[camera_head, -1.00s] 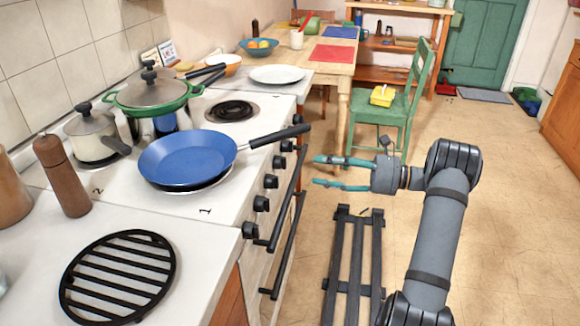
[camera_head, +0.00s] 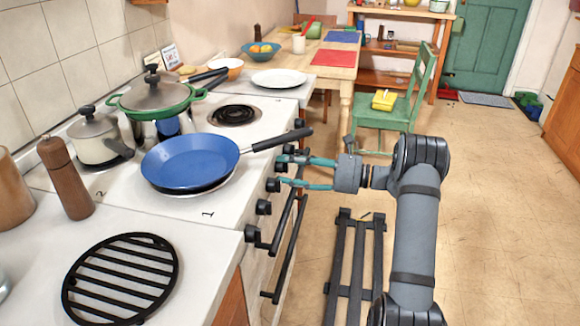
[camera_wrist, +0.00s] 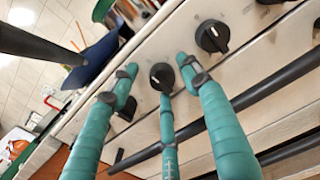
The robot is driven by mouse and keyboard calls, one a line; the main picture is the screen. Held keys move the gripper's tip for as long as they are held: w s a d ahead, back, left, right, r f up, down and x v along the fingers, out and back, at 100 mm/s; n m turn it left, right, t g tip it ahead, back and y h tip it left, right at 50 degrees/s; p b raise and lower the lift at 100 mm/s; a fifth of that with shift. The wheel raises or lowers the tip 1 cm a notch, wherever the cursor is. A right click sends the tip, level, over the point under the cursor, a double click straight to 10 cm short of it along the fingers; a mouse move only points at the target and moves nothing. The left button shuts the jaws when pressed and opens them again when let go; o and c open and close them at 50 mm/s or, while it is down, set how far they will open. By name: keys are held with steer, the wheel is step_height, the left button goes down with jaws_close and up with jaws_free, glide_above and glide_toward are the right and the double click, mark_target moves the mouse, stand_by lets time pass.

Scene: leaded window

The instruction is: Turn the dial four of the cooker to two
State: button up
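The cooker (camera_head: 226,208) has a row of black dials along its front. My gripper (camera_head: 283,170) is at this front with its teal fingers spread. In the wrist view a black dial (camera_wrist: 162,76) with a pale pointer mark lies between the fingertips of my gripper (camera_wrist: 158,78). The fingers are around or just in front of it; I cannot tell whether they touch it. Another dial (camera_wrist: 212,37) is to the right, and one (camera_wrist: 126,108) is partly hidden behind the left finger. No dial numbers are readable, so I cannot tell which is dial four.
A blue pan (camera_head: 188,160) sits on the hob, its handle (camera_head: 277,140) reaching over the front edge near my gripper. Dark oven handle bars (camera_head: 285,228) run below the dials. A green chair (camera_head: 385,112) stands behind. The floor to the right is clear.

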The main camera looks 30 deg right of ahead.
steer(key=shift+c, duration=1.3)
steer(key=c, duration=0.7)
steer(key=shift+r, duration=0.1)
steer(key=shift+c, duration=0.6)
steer(key=shift+d+r+m+p, duration=0.1)
steer(key=shift+m+p, duration=0.2)
steer(key=shift+p, duration=0.1)
